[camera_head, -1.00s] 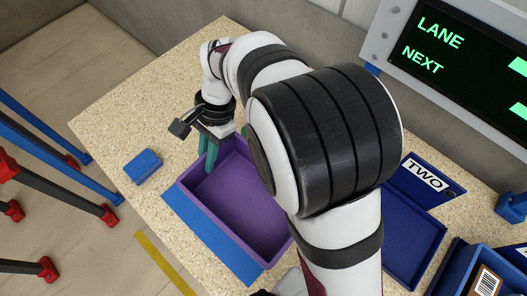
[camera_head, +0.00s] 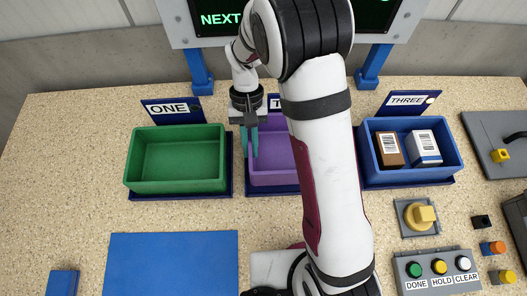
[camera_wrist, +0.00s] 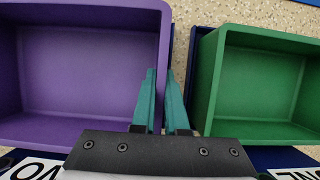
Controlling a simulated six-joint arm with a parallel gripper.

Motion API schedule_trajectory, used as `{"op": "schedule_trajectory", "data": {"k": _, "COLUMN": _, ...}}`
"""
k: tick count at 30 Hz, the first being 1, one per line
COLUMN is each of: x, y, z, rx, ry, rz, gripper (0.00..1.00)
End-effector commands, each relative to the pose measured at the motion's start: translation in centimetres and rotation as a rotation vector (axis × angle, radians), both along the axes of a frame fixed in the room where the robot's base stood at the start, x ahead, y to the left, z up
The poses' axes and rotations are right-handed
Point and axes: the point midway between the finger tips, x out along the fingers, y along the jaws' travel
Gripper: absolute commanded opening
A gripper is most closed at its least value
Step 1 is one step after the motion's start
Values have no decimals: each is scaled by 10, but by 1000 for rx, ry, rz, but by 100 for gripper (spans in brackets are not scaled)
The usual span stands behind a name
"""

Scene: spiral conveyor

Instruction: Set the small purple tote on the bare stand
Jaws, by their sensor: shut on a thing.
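The small purple tote (camera_head: 272,178) is empty and upright at the middle stand (camera_head: 284,192), a dark blue base partly hidden by my arm. The tote looks level; I cannot tell whether it rests fully on the base. My gripper (camera_head: 250,154) points down and is shut on the tote's left wall in the head view. In the wrist view my gripper (camera_wrist: 162,72) has its teal fingers astride the wall of the purple tote (camera_wrist: 85,65). The tote's right part is hidden behind my arm in the head view.
A green tote (camera_head: 178,187) stands on stand ONE, left of the purple tote. A blue tote (camera_head: 415,175) with two boxes stands on stand THREE. A blue mat (camera_head: 172,265) lies bare in front. A button panel (camera_head: 438,272) and yellow knob (camera_head: 421,216) are at right.

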Motion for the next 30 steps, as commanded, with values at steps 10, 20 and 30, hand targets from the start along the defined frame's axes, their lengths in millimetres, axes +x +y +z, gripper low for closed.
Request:
{"op": "schedule_trajectory", "data": {"k": 10, "x": 0, "y": 1, "z": -32, "rx": 0, "ry": 0, "rz": -2, "gripper": 0}}
{"op": "schedule_trajectory", "data": {"k": 20, "x": 0, "y": 1, "z": -34, "rx": 1, "ry": 0, "rz": -1, "gripper": 40}}
{"op": "schedule_trajectory", "data": {"k": 30, "x": 1, "y": 1, "z": -28, "rx": 0, "ry": -1, "rz": -2, "gripper": 41}}
